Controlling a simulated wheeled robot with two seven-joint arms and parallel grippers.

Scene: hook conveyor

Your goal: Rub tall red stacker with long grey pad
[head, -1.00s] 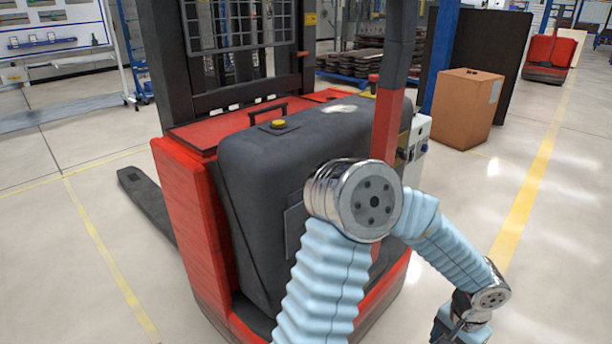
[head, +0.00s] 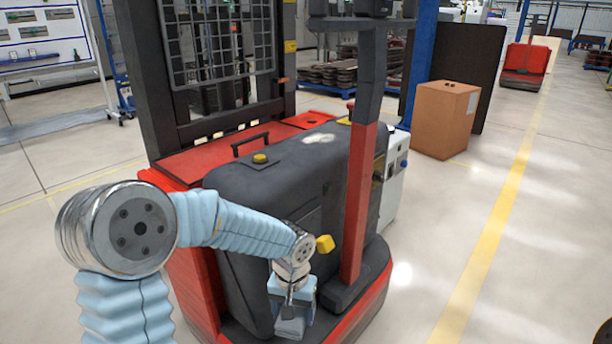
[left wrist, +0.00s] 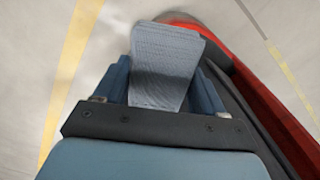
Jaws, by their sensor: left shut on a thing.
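The tall red stacker (head: 183,265) fills the middle of the head view, with a dark grey rounded housing (head: 270,200) and a dark mast behind it. My left gripper (head: 292,305) is low in front of the housing, pointing down. It is shut on the grey pad (left wrist: 166,65), which sticks out between the blue fingers in the left wrist view. The pad's lower end (head: 290,327) also shows in the head view. I cannot tell whether the pad touches the stacker. In the left wrist view the stacker's red edge (left wrist: 275,105) runs close on the right. My right gripper is not seen.
A red and black post (head: 358,190) rises from the stacker just right of my left gripper. A brown box (head: 445,120) stands behind to the right, before a black panel (head: 487,70). Open floor with a yellow line (head: 500,210) lies on the right.

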